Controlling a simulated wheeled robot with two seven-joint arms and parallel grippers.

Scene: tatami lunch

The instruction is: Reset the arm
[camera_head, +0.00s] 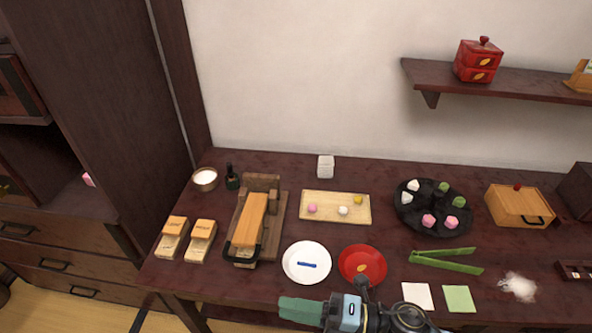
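My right gripper (300,311) shows at the bottom centre, with green fingers pointing left and its arm running off to the right. It is at the table's front edge, below the white plate (292,277) and the red plate (347,278) in the picture. I see nothing between the fingers, but their gap cannot be made out from this angle. My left gripper is not in view.
The dark table (215,290) holds a wooden slicer-like stand (252,225), two wooden blocks, a tray (335,217) of small sweets, a black round platter (432,228), green tongs (447,261) and a wooden box (518,208). A shelf (520,80) hangs on the wall.

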